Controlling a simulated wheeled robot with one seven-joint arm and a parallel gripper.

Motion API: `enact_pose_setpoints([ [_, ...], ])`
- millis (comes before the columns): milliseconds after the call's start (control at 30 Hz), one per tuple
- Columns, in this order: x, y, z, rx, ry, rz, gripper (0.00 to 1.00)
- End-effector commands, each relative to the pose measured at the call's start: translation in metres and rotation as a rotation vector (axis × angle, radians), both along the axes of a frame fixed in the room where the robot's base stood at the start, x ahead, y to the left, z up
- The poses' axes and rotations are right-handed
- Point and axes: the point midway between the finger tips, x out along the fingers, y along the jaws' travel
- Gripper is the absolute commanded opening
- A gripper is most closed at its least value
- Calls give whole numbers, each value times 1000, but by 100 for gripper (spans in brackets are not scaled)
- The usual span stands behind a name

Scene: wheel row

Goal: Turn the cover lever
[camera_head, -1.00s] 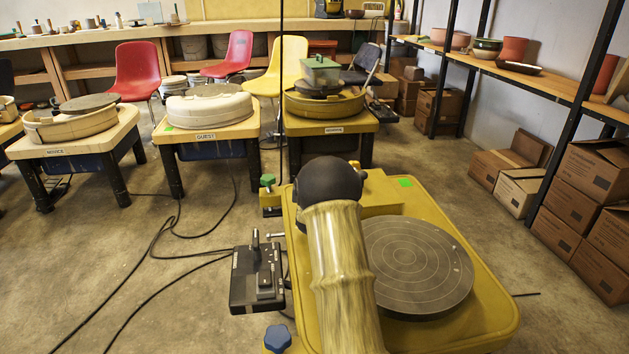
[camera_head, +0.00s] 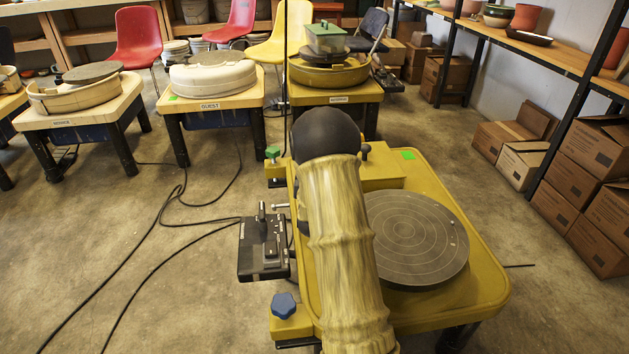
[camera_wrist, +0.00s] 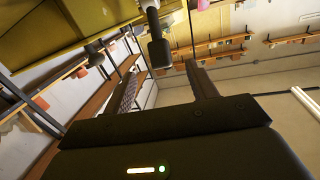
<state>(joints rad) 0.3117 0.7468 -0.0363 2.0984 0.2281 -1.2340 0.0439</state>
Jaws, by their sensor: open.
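In the wrist view a dark lever with a thick black grip (camera_wrist: 158,50) juts from a yellow body (camera_wrist: 50,40). It appears between the lines of my two fingers, beyond their tips; I cannot tell the exact gap. My gripper (camera_wrist: 163,82) is open, with nothing between its fingers. A dark round knob (camera_wrist: 95,49) shows beside the lever. In the head view the yellow potter's wheel (camera_head: 470,250) stands in front, with a grey wheel head (camera_head: 415,240) and a dark knob (camera_head: 366,150) at its back. My arm hides my gripper and part of the wheel there.
A black control box (camera_head: 262,245) with small levers sits at the wheel's left, above a blue knob (camera_head: 284,305). A green knob (camera_head: 272,155) is at the back left. Other wheels stand behind; cardboard boxes (camera_head: 580,175) and shelves line the right. Cables cross the left floor.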

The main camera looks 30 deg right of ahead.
Motion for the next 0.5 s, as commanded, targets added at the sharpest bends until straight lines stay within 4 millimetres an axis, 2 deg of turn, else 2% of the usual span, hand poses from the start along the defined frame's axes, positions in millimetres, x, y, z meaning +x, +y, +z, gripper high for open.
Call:
enact_pose_setpoints([
  [300,-46,32,4,1,3,6,57],
  [500,-57,39,3,0,1,4,57],
])
